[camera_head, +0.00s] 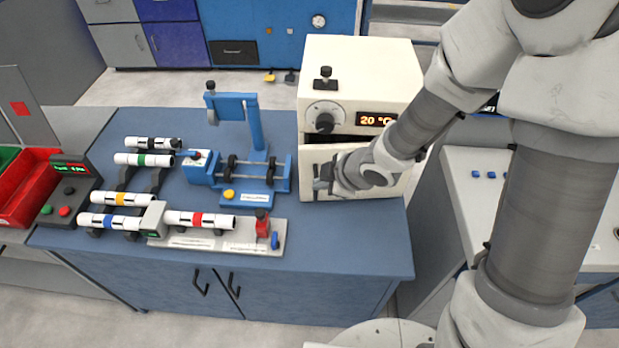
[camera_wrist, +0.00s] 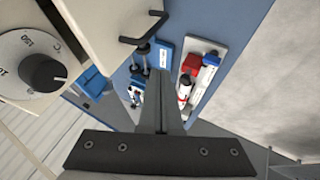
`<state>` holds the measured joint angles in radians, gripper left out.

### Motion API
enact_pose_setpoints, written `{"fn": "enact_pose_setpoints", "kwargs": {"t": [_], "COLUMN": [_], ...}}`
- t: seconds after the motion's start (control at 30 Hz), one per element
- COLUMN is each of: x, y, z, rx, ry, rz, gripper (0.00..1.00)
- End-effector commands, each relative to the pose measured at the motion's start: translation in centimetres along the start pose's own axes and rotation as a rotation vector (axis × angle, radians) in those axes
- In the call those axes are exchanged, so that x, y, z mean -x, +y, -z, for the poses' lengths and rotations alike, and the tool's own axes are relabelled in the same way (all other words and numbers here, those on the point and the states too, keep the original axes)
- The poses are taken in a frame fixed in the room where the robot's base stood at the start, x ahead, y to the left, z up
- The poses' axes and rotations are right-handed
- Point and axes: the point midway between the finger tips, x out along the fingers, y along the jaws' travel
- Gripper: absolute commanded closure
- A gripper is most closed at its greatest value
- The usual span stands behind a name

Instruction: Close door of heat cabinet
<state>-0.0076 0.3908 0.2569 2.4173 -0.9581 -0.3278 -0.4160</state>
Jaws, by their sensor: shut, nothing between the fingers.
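The cream heat cabinet (camera_head: 350,75) stands at the back right of the blue bench, with a dial and a "20 °C" display. Its pale door (camera_head: 308,160) is at the lower front. A dark gap shows between the door's top edge and the control panel. My gripper (camera_head: 320,180) is in front of the door, and my arm hides much of it. In the wrist view my gripper (camera_wrist: 160,80) is shut and empty. The cabinet's dial (camera_wrist: 40,72) is at left there, and a dark handle (camera_wrist: 143,30) is above the fingertips. I cannot tell whether the fingers touch the door.
A blue fixture (camera_head: 235,165) stands left of the cabinet. Several white pipes with coloured bands, including the red-banded pipe (camera_head: 190,219), lie on supports farther left. A grey plate (camera_head: 225,238) with a red clamp is at the front. The bench's front right corner (camera_head: 370,240) is clear.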

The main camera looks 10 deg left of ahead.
Motion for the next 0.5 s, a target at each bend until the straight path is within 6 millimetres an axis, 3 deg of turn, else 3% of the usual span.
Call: {"fn": "enact_pose_setpoints", "kwargs": {"t": [0.5], "x": [-9.8], "y": [-0.2], "z": [0.0], "rx": [-0.002], "ry": [0.0], "rz": [0.003], "gripper": [1.0]}}
